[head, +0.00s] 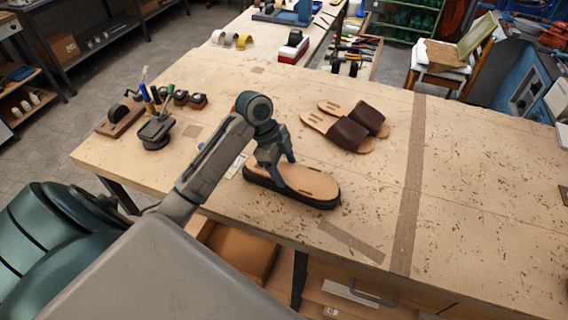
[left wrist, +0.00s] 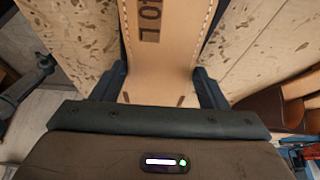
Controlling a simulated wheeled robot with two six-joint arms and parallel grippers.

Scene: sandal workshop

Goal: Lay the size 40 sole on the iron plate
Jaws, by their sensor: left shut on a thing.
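A tan sole (head: 312,181) lies flat over a dark, sole-shaped plate (head: 322,203) near the front edge of the workbench; this looks like the iron plate. In the head view, my left gripper (head: 277,164) reaches down onto the left part of the sole. In the left wrist view, the sole (left wrist: 172,48) runs between the two fingers of my left gripper (left wrist: 168,90), shut on its sides. A dark stamp with an L and part of a number shows on the sole, cut off by the frame. Dark edges show beside it. My right gripper is not in view.
A pair of brown-strapped sandals (head: 347,126) lies behind and right of the sole. A pen holder (head: 156,132) and small dark items stand at the bench's left. The workbench (head: 480,190) is mostly clear to the right. Its front edge is close to the plate.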

